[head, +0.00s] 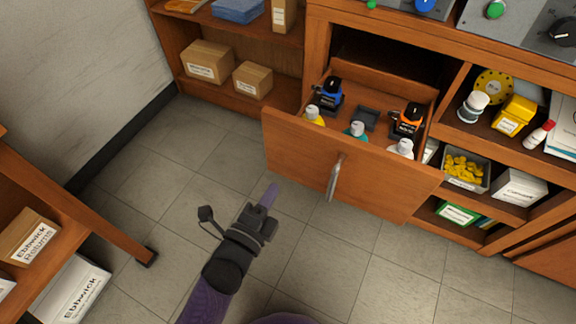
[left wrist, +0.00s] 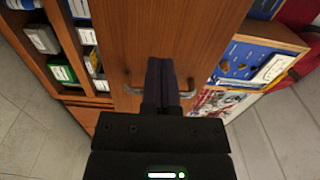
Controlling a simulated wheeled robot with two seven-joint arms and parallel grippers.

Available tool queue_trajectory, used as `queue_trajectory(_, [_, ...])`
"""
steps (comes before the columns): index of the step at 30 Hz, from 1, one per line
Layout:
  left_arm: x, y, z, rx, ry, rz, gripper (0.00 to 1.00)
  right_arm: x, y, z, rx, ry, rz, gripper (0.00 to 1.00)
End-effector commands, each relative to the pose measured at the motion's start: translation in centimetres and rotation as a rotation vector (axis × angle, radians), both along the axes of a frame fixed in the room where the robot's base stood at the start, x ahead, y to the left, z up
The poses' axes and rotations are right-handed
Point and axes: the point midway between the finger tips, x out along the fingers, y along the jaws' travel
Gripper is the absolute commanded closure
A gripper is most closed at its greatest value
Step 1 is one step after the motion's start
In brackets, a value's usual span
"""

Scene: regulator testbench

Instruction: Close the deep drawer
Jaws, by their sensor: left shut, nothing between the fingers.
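The deep drawer (head: 285,150) stands pulled out of the wooden cabinet in the head view. Its front has a curved metal handle (head: 335,178). My right gripper is not in view.
Open shelves right of the drawer hold a bin of yellow parts (head: 465,168) and boxes. Cardboard boxes (head: 208,61) stand on the back left shelf. A wooden shelf unit (head: 75,215) is at the left. The tiled floor before the drawer is free.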

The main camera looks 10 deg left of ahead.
Motion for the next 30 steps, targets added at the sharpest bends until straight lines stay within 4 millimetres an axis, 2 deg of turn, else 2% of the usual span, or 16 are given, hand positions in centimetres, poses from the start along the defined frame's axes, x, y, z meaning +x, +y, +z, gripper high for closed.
queue_trajectory(6, [4.3, -1.3, -0.4, 0.001, 0.001, 0.000, 1.00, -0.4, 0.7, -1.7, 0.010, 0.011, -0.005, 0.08])
queue_trajectory(12, [6.4, -2.0, -0.2, -0.001, 0.001, 0.000, 1.00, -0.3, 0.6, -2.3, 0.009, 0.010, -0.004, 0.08])
queue_trajectory(30, [6.9, -2.2, 0.0, 0.000, 0.000, 0.001, 1.00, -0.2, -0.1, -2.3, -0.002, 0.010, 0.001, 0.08])
